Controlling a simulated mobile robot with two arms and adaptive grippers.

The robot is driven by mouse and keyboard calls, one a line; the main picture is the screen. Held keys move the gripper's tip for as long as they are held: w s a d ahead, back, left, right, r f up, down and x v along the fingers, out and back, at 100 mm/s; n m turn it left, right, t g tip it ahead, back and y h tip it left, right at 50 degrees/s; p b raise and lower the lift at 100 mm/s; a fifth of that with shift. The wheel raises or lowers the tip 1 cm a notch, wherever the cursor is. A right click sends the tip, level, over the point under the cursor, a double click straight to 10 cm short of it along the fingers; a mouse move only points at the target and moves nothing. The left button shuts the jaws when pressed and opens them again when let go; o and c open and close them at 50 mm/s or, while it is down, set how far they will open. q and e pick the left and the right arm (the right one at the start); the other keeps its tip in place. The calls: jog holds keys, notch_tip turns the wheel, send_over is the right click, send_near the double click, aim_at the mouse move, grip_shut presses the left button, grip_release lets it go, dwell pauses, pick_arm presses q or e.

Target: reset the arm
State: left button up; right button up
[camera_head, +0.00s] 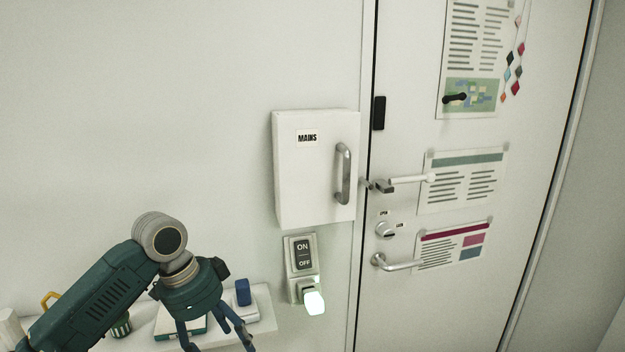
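My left arm comes in from the lower left, in dark green with grey joints. My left gripper (215,338) points down over a white shelf (262,313) at the bottom of the head view. Its fingers are spread apart, with nothing seen between them; the lower ends are close to or past the frame's bottom edge. My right arm and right gripper are not in view.
A closed white box labelled MAINS (300,180) is on the wall, above an ON/OFF switch (302,256) with a glowing lower part. A door (480,300) with handles stands right. A blue object (243,292) and a dark green cup (121,325) are near my arm.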

pick_arm(q)
jog(key=s+d+f+n+t, duration=0.15)
jog(key=s+d+f, duration=0.25)
jog(key=s+f, duration=0.4)
jog(key=s+d+f+n, duration=0.35)
jog(key=s+f, duration=0.25)
jog(key=f, duration=0.3)
jog(key=s+a+f+n+t+y, duration=0.1)
jog(key=s+a+f+n, duration=0.1)
jog(key=s+a+n, duration=0.45)
jog(key=s+a+f+n+y, duration=0.15)
jog(key=s+a, duration=0.25)
jog(key=s, duration=0.5)
notch_tip(320, 180, down, 27)
jog(key=s+g, duration=0.1)
jog(key=s, duration=0.2)
jog(key=s+a+f+g, duration=0.1)
jog(key=s+a+f, duration=0.2)
jog(key=s+f, duration=1.2)
jog(key=shift+m, duration=0.4)
jog(key=shift+f+y, duration=0.1)
jog(key=shift+y, duration=0.15)
